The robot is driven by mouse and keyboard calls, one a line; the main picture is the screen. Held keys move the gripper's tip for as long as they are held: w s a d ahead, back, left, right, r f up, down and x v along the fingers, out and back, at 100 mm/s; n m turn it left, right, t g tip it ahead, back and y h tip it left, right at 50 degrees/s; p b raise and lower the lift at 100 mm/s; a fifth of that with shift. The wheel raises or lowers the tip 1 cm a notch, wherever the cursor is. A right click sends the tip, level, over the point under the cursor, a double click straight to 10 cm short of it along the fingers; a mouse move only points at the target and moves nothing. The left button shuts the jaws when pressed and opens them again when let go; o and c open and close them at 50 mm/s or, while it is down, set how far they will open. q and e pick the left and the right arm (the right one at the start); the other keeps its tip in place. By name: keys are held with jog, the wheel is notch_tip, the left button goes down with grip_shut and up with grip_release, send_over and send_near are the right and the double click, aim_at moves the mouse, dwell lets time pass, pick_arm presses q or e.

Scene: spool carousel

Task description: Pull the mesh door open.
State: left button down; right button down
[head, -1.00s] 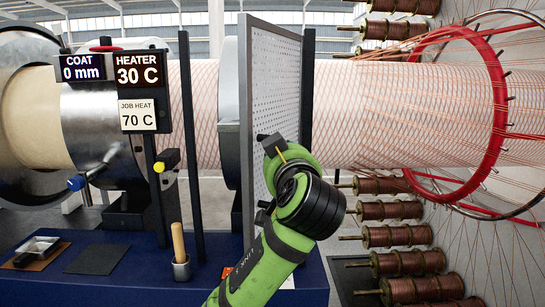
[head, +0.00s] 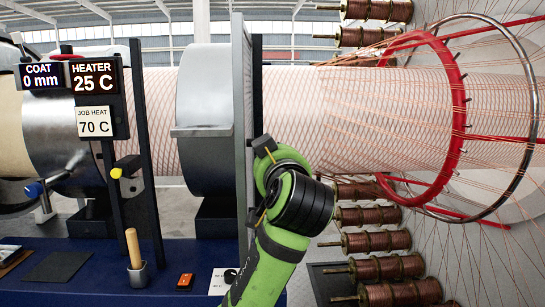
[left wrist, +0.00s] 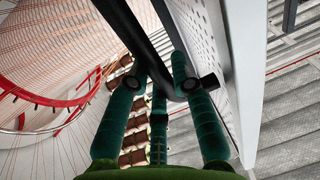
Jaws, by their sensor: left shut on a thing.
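The mesh door (head: 240,95) stands nearly edge-on to me in the head view, between the large grey ring and the tube's spool side. Its perforated panel (left wrist: 203,38) shows close up in the left wrist view. A black bar handle (left wrist: 130,30) runs along the door. My left gripper (left wrist: 158,85) is shut on this handle, with a green finger on each side of it. My right gripper is in neither view.
Copper spools (head: 375,241) and a red ring (head: 457,100) lie right of the door. On the left, a blue bench (head: 85,285) carries a wooden-handled tool (head: 133,248) and an orange switch (head: 185,281). The heater sign (head: 94,78) reads 25 C, job heat 70 C.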

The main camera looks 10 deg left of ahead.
pick_arm(q)
jog(key=shift+a+r, duration=0.15)
jog(key=shift+r, duration=0.05)
jog(key=c, duration=1.3)
grip_release()
jog(key=shift+w+a+f, duration=0.1)
jog(key=shift+w+f, duration=0.05)
jog(key=shift+f, duration=0.05)
jog(key=shift+s+d, duration=0.25)
jog(key=shift+s, duration=0.1)
jog(key=v, duration=1.1)
jog(key=shift+s+a, duration=0.1)
